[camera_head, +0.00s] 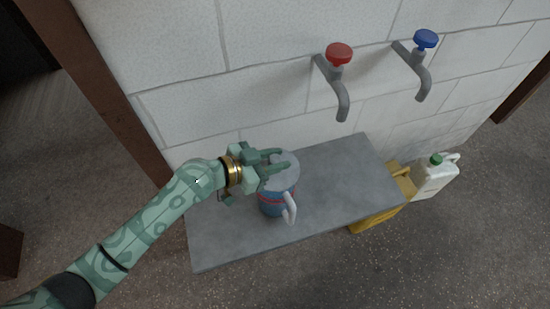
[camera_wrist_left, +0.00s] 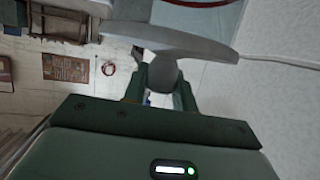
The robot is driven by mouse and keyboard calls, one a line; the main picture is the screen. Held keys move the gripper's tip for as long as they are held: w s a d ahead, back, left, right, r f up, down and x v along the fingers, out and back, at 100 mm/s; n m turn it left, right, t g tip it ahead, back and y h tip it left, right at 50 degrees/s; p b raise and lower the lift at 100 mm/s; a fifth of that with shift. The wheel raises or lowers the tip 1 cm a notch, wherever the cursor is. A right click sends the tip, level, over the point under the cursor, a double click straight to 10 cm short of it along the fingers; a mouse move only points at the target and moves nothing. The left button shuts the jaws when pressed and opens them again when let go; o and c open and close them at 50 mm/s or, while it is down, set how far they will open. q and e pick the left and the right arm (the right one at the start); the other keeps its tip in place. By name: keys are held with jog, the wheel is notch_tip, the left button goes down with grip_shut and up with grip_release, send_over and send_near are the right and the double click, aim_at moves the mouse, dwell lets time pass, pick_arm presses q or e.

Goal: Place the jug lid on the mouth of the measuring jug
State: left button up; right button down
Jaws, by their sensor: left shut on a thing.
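The measuring jug (camera_head: 272,208) is a blue cylinder with a red band and a pale handle, upright on the grey bench (camera_head: 340,170). My left gripper (camera_head: 274,166) is over the jug's top and shut on the jug lid (camera_head: 287,176), a grey disc. In the left wrist view the lid (camera_wrist_left: 180,40) shows nearly edge-on, with its rounded knob between my fingers (camera_wrist_left: 162,90). Part of the jug (camera_wrist_left: 195,14) shows just beyond the lid. The jug's mouth is hidden, and I cannot tell whether lid and rim touch. My right gripper is not in view.
A red-handled tap (camera_head: 338,70) and a blue-handled tap (camera_head: 423,55) stick out from the white block wall (camera_head: 180,50). A yellow container (camera_head: 385,208) and a white green-capped jug (camera_head: 434,180) stand beyond the bench's right end. The bench is clear on both sides of the jug.

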pick_arm(q)
jog(key=o, duration=0.5)
jog(key=shift+f, duration=0.2)
jog(key=o, duration=0.5)
jog(key=shift+c, duration=0.2)
jog(key=shift+r, duration=0.1)
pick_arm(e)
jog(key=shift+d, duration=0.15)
pick_arm(q)
jog(key=shift+r, duration=0.2)
jog(key=p+v, duration=0.1)
jog(key=v, duration=1.1)
jog(key=shift+p, duration=0.3)
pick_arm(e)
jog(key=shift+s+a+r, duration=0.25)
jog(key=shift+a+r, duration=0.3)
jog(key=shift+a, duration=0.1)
